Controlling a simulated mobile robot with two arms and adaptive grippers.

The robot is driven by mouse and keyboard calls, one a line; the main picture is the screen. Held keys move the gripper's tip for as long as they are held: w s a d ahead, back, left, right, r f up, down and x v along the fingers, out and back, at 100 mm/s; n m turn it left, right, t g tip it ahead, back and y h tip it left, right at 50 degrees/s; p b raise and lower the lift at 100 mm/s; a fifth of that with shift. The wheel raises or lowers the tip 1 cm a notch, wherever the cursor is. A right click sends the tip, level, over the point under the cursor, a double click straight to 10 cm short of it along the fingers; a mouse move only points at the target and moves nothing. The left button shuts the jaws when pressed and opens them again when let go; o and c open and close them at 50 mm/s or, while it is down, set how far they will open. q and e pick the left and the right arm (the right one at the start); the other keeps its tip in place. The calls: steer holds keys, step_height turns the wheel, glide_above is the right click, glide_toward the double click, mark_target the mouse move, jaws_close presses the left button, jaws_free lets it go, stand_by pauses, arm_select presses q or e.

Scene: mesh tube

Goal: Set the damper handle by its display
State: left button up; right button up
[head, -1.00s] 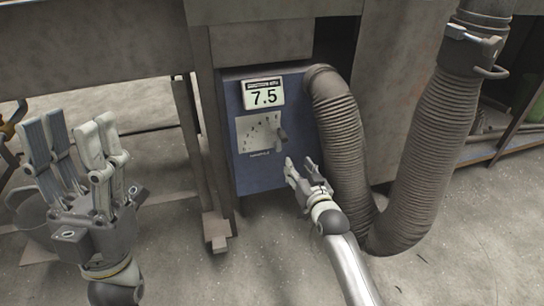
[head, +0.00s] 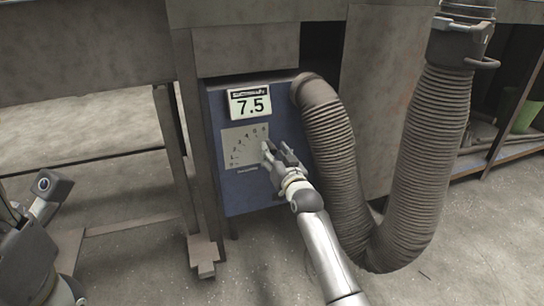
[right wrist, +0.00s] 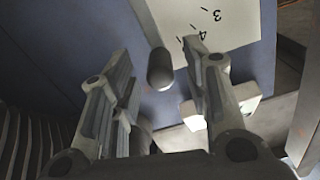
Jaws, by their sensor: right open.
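The blue damper box (head: 255,195) carries a display (head: 249,103) reading 7.5. Below it is a white scale plate (head: 236,146) with numbered marks. My right gripper (head: 272,150) is open in front of the right part of the plate and covers the handle in the head view. In the right wrist view the handle (right wrist: 160,69), a dark rounded knob, shows between and just beyond the two open fingers. I cannot tell whether a finger touches it. Only a part of my left arm shows at the left edge of the head view; its fingers are out of view.
A ribbed grey hose (head: 335,140) leaves the box's upper right, close beside my right arm, and loops up to a metal collar (head: 462,42). A bench leg (head: 187,150) stands left of the box. The floor in front is clear.

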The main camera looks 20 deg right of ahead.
steer(key=shift+w+b, duration=0.4)
steer(key=shift+w, duration=0.7)
jaws_close()
